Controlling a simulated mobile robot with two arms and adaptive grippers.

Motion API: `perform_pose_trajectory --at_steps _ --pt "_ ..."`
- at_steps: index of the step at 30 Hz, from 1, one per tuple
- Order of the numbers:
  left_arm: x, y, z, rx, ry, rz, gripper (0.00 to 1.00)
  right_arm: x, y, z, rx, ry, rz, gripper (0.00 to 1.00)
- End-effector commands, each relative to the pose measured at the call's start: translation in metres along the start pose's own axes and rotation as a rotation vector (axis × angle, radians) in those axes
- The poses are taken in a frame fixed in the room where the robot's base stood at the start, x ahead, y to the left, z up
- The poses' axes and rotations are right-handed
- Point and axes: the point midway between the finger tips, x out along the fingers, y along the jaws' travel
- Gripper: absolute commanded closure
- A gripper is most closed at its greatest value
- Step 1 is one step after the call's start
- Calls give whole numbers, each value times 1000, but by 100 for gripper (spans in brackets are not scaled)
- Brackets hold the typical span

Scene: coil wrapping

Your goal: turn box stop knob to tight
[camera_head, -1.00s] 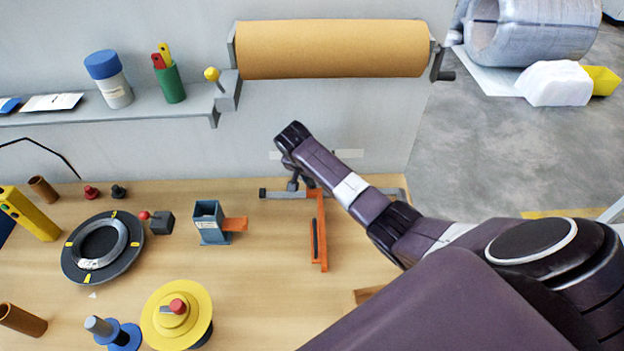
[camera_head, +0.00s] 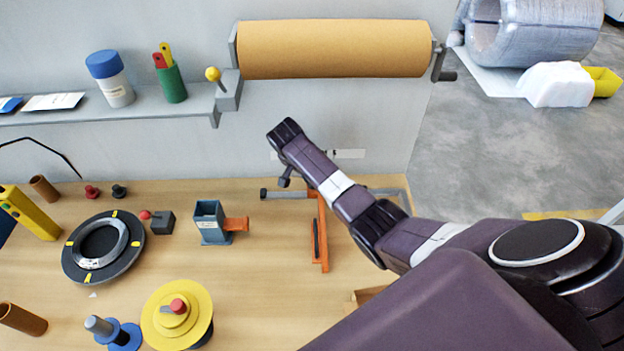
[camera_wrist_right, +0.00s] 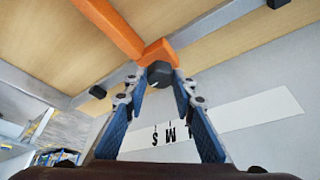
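The box stop is an orange bar (camera_head: 319,235) on a grey rail (camera_head: 280,194) at the back of the table. In the right wrist view, its dark faceted knob (camera_wrist_right: 159,73) sits at the end of the orange bracket (camera_wrist_right: 110,28). My right gripper (camera_wrist_right: 158,82) is open, with its blue-padded fingers apart. Their tips lie on either side of the knob in this view; I see gaps and cannot tell the depth. In the head view, my right arm reaches over the rail and hides the knob. My left gripper is not in view.
A white label strip with letters (camera_wrist_right: 245,113) is on the wall by the knob. A blue-grey holder (camera_head: 209,222) stands left of the stop. A paper roll (camera_head: 332,50) hangs above.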

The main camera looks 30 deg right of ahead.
Motion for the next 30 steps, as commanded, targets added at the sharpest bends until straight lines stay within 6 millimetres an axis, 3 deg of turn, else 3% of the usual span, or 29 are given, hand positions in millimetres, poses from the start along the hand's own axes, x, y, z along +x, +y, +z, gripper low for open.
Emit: perform_pose_trajectory --at_steps 4,17,30 --pt "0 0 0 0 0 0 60 -1 -1 -2 1 2 -4 59" --pt "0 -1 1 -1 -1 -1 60 -10 -1 0 0 0 -4 59" --pt "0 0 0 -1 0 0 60 -92 -2 0 1 2 -7 59"
